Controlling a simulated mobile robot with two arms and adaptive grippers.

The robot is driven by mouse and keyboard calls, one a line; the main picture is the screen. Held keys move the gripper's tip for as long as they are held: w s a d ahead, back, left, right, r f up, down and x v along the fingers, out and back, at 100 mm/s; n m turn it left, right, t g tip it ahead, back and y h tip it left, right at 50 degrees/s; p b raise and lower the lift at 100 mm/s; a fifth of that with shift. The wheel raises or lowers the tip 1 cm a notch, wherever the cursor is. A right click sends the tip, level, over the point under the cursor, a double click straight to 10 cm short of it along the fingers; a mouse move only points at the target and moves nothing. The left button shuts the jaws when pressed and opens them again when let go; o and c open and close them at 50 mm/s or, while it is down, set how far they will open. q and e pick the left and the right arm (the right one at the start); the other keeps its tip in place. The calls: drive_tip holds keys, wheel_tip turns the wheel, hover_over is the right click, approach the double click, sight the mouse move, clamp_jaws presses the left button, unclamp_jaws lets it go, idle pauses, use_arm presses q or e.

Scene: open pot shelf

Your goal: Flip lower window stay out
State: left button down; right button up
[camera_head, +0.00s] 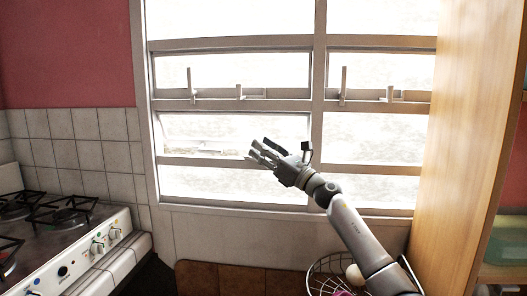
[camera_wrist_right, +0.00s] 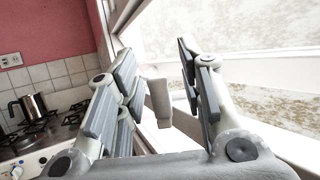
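The lower window (camera_head: 235,125) sits under the middle rail. A pale stay-like piece (camera_head: 210,147) shows low in its pane, just left of my right gripper (camera_head: 262,152). My right gripper is in front of the window, its fingers pointing left and spread apart. In the right wrist view, the right gripper (camera_wrist_right: 156,62) is open. A pale, blunt upright piece (camera_wrist_right: 159,100), perhaps the window stay, shows in the gap between the fingers; I cannot tell whether it touches either one. My left gripper is out of view.
Upright window handles (camera_head: 191,86) (camera_head: 343,84) stand on the middle rail. A stove (camera_head: 65,235) is at lower left, with a kettle (camera_wrist_right: 30,108) in the wrist view. A wire basket (camera_head: 325,272) sits below my right arm. A wooden cabinet side (camera_head: 465,150) bounds the right.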

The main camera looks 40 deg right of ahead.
drive_tip(key=shift+a, duration=0.1)
drive_tip(key=shift+s+f, duration=0.25)
drive_tip(key=shift+s, duration=0.1)
drive_tip(key=v, duration=1.1)
drive_tip(key=shift+s, duration=0.2)
drive_tip(key=shift+r, duration=0.1)
